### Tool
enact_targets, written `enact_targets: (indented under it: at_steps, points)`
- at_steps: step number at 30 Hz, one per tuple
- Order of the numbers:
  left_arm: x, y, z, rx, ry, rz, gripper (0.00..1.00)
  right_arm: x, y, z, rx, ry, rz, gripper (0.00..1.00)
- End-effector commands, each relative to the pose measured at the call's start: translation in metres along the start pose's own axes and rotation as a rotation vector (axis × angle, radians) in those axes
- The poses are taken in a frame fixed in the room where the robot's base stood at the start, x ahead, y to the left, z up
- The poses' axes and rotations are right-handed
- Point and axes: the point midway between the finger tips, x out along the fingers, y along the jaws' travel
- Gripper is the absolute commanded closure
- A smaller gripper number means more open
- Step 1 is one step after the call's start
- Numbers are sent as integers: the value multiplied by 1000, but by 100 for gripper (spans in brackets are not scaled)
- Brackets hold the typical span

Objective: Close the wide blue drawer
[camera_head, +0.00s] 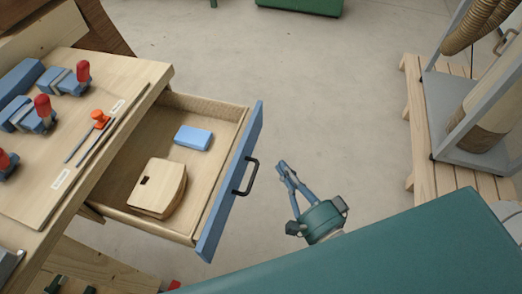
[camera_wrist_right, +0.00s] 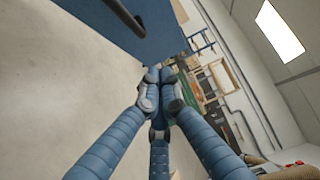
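The wide blue drawer (camera_head: 228,192) is pulled out from the wooden workbench. Its blue front carries a black bar handle (camera_head: 246,177). My right gripper (camera_head: 283,168) is to the right of the front, apart from the handle. Its fingertips are together with nothing between them. In the right wrist view, the right gripper's fingers (camera_wrist_right: 159,75) meet at the tips, and the blue drawer front (camera_wrist_right: 150,30) and part of its black handle (camera_wrist_right: 127,17) show at the top. My left gripper is not in view.
A light blue block (camera_head: 193,137) and a wooden chair-seat-like piece (camera_head: 158,188) lie inside the drawer. The bench top (camera_head: 100,150) holds blue clamps with red knobs (camera_head: 83,71). Bare floor (camera_head: 300,90) lies to the right. A slatted wooden platform (camera_head: 425,150) stands at far right.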

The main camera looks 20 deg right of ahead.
Motion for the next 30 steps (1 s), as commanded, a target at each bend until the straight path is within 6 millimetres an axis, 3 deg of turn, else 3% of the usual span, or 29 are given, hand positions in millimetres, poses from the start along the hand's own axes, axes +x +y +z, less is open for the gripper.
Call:
enact_targets:
  at_steps: [6, 12, 30]
  points:
    - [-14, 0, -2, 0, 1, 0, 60, 49, -4, 0, -2, 2, -5, 100]
    - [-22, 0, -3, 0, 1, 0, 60, 69, -2, 20, 0, 1, -1, 100]
    - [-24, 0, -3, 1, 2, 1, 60, 77, 0, 30, -2, 0, 0, 100]
